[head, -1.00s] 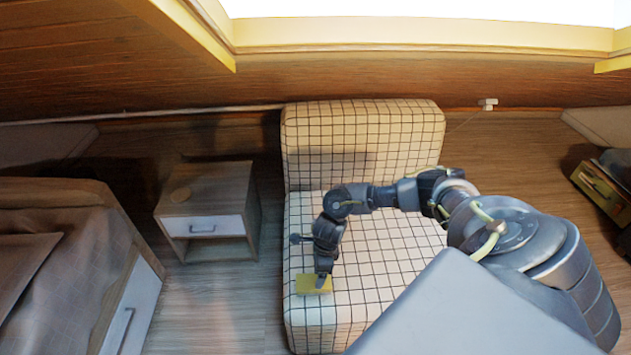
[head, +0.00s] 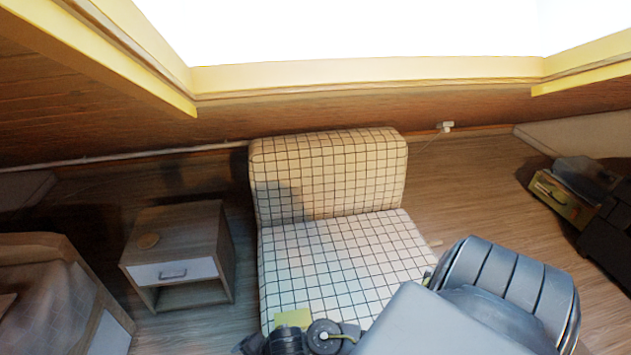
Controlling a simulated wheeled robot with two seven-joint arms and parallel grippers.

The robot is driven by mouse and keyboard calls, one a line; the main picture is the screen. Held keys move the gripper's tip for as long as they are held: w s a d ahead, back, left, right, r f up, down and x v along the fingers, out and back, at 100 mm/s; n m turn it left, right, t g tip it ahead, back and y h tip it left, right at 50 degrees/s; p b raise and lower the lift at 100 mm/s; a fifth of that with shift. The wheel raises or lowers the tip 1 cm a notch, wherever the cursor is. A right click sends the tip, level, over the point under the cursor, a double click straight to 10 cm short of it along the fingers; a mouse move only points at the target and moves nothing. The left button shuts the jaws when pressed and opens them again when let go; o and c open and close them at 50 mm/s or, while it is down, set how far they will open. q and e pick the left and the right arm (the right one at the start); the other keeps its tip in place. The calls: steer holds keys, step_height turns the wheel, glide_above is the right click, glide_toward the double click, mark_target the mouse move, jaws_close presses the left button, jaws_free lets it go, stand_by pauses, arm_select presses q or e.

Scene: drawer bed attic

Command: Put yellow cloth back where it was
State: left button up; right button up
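The yellow cloth (head: 293,318) shows as a small yellow patch at the near left of the checked chair's seat (head: 345,258). Its lower part is hidden behind my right arm. The dark wrist (head: 287,341) of my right arm is at the bottom edge of the head view, right over the near side of the cloth. The fingers are hidden, so I cannot tell whether they hold the cloth or whether it touches the seat. My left gripper is not in view.
A bed or cabinet (head: 28,249) is at far left. An open case (head: 562,198) lies at far right. Floor is clear behind right.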

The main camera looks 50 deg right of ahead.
steer(key=s+d+f+m+g+h, duration=0.1)
steer(key=s+d+f+m, duration=0.1)
steer(key=s+d+m, duration=0.2)
steer(key=s+d+f+m+g+h, duration=0.2)
steer(key=s+d+f+m, duration=0.1)
steer(key=s+m, duration=0.7)
steer(key=d+m, duration=0.1)
steer(key=m, duration=0.2)
steer(key=shift+s+d+f, duration=0.15)
steer(key=shift+s+d, duration=0.05)
steer(key=shift+s, duration=0.1)
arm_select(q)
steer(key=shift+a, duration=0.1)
